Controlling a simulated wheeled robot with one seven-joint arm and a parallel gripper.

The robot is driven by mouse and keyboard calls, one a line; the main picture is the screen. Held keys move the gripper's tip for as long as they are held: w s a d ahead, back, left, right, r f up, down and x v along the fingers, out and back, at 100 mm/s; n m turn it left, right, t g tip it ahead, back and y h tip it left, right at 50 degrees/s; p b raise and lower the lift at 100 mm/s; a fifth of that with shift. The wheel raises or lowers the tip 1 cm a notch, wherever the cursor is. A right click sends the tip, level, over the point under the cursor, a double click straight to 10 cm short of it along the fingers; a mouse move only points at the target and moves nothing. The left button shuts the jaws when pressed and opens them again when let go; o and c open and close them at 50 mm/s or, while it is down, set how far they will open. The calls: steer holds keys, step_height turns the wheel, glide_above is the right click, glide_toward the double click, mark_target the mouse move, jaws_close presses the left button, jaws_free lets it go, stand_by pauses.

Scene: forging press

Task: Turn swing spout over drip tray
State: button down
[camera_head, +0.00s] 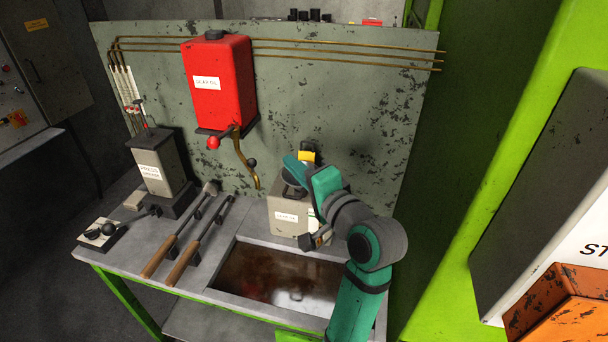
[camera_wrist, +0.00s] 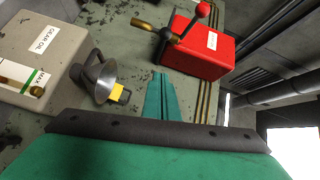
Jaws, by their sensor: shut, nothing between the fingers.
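The red gear-oil tank (camera_head: 217,82) hangs on the scratched grey back panel. The brass swing spout (camera_head: 246,160) hangs below it, with a dark knob partway along and its tip angled down to the right. The drip tray (camera_head: 275,278), stained brown and shiny, is set in the bench top, to the front right of the spout. My gripper (camera_head: 292,162) is shut and empty, right of the spout and apart from it. In the wrist view, its teal fingers (camera_wrist: 160,97) are together; the red tank (camera_wrist: 195,47) and brass spout (camera_wrist: 145,25) show beyond them.
A grey gear-oil can (camera_head: 287,217) with a funnel (camera_wrist: 102,80) stands behind the tray, close to my gripper and arm. Two wooden-handled tools (camera_head: 178,233) lie left of the tray. A grey labelled box (camera_head: 160,165) stands at the back left.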

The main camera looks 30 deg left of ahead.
steer(key=s+a+f, duration=0.1)
steer(key=a, duration=0.5)
steer(key=shift+s+d, duration=0.1)
steer(key=shift+d, duration=0.05)
stand_by(0.3)
